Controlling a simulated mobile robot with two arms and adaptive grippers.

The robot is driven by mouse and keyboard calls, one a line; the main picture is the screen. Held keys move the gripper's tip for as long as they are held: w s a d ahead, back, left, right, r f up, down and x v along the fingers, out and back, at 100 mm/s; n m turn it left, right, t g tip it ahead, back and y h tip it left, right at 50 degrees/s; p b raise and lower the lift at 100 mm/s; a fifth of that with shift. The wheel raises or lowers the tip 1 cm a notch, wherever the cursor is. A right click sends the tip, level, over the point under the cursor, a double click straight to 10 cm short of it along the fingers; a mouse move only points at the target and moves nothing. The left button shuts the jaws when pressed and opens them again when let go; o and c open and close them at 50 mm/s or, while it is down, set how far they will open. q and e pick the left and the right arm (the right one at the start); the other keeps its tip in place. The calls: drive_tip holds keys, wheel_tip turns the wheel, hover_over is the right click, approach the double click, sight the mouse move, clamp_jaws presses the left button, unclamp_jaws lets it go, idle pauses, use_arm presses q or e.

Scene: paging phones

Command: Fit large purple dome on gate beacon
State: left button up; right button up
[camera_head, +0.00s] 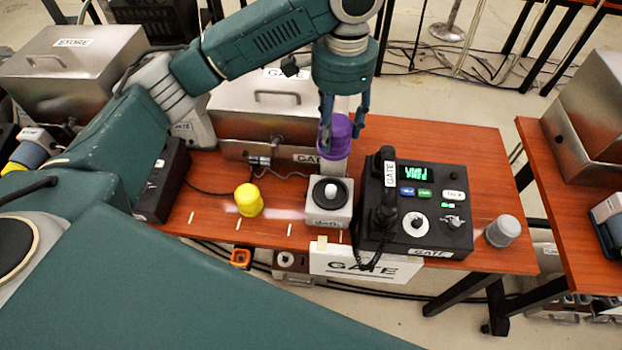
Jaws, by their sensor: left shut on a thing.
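The large purple dome (337,143) is held upright between the fingers of my left gripper (343,118), which is shut on it. The gate beacon is a light grey box (318,214) with a black ring and a bare white bulb (331,191) on top, standing on the orange-brown table. In the picture the dome is just above and behind the bulb, apart from the ring. Its exact height over the table is hard to tell. My right gripper is not in view.
A black GATE phone console (428,235) with handset stands close right of the beacon. A yellow dome (249,200) is to the left, a grey dome (503,231) at the right edge. A metal GATE case (240,128) stands behind. A GATE sign (365,266) hangs in front.

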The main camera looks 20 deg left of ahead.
use_arm(q)
wheel_tip(320, 180, down, 19)
drive_tip(key=shift+w+d+r+p, duration=0.1)
drive_tip(key=shift+p, duration=0.65)
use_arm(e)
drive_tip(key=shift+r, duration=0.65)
use_arm(q)
drive_tip(key=shift+f, duration=0.2)
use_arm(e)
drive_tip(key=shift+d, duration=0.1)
use_arm(q)
drive_tip(key=o, duration=1.2)
drive_tip(key=shift+c, duration=0.2)
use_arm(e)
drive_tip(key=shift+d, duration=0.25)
use_arm(q)
drive_tip(key=shift+r, duration=0.1)
